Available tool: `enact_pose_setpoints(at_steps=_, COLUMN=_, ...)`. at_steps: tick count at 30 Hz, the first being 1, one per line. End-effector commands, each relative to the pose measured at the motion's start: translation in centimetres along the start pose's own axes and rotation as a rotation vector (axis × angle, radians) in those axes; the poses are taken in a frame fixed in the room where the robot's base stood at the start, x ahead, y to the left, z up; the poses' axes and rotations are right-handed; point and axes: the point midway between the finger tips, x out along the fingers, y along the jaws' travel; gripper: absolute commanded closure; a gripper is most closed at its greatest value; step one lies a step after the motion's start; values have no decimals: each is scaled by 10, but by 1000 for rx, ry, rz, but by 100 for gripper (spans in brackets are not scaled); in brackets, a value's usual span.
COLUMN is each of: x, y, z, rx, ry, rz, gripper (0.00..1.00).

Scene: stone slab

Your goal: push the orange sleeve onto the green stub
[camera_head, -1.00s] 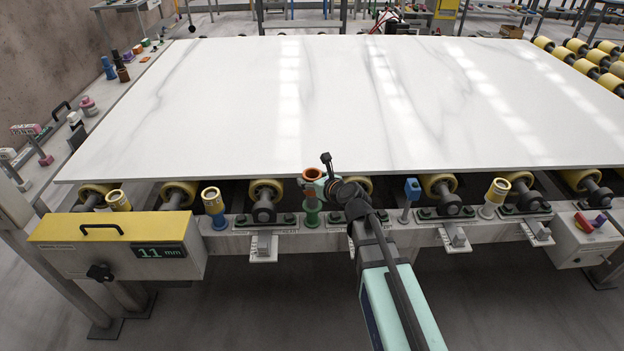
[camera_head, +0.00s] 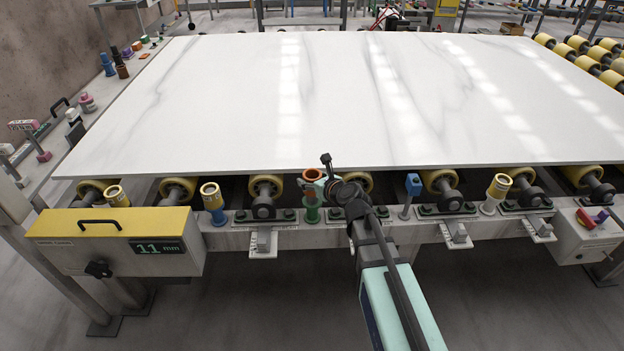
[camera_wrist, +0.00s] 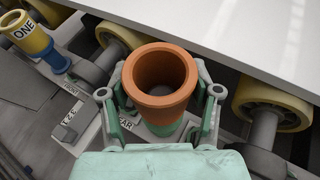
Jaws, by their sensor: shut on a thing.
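The orange sleeve (camera_head: 313,174) is a short open tube, held about upright with its hollow end up. My gripper (camera_head: 320,186) is shut around it, with a pale green finger on either side in the wrist view (camera_wrist: 160,105). The green stub (camera_head: 312,213) stands on the front rail directly under the sleeve. In the wrist view the sleeve (camera_wrist: 158,101) hides most of the stub; some green (camera_wrist: 166,130) shows just below its near side. I cannot tell whether the sleeve's lower end touches or surrounds the stub.
The white slab (camera_head: 250,100) lies on rollers, its front edge close behind the sleeve. A blue stub with a yellow sleeve (camera_head: 210,190) stands to the left. A blue block on a post (camera_head: 413,186) and another yellow-sleeved stub (camera_head: 498,188) stand to the right.

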Motion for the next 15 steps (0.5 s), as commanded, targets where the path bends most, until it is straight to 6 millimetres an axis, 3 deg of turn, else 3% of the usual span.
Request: enact_pose_setpoints(at_steps=15, x=5, y=0, z=-12, rx=0, ry=0, rz=-1, gripper=75)
